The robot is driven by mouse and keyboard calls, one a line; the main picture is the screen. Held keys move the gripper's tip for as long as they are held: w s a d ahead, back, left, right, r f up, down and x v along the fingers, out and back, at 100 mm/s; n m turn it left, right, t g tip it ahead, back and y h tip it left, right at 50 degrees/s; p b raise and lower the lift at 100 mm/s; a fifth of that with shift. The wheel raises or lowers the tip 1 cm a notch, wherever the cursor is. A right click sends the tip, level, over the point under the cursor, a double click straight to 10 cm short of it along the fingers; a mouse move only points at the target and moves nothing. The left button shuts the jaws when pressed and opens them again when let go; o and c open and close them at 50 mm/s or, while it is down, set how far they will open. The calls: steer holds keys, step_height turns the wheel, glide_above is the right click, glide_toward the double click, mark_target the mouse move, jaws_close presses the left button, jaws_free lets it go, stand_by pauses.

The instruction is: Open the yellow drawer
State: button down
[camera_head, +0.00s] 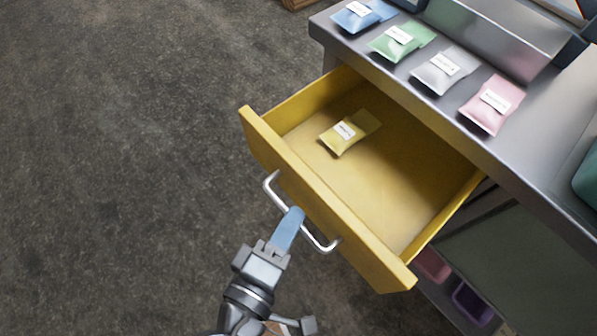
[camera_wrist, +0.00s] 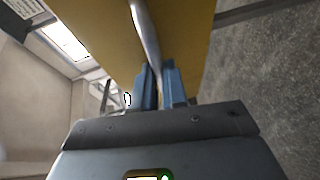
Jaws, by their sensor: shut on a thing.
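The yellow drawer (camera_head: 330,205) is pulled well out from under the grey counter in the head view, and its inside shows. A yellow packet (camera_head: 349,131) with a white label lies in it. The silver bar handle (camera_head: 270,187) is on the drawer's front. My gripper (camera_head: 293,217) has its blue fingers at the middle of this handle, shut on it. In the wrist view the handle (camera_wrist: 146,30) runs down between the two blue fingers (camera_wrist: 160,85), with the yellow drawer front (camera_wrist: 95,35) behind it.
Blue (camera_head: 363,14), green (camera_head: 402,40), grey (camera_head: 444,68) and pink packets (camera_head: 492,103) lie along the counter's edge (camera_head: 345,42). A metal bin (camera_head: 500,38) stands behind them. Pink and purple containers (camera_head: 472,300) sit below the counter. The floor (camera_head: 120,150) at left is clear.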

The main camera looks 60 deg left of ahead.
steer(key=c, duration=1.2)
jaws_free()
steer(key=shift+o, duration=0.2)
steer(key=shift+s, duration=0.1)
steer(key=b+v, duration=0.1)
steer(key=v, duration=0.6)
steer(key=shift+s+d, duration=0.2)
steer(key=shift+d, duration=0.05)
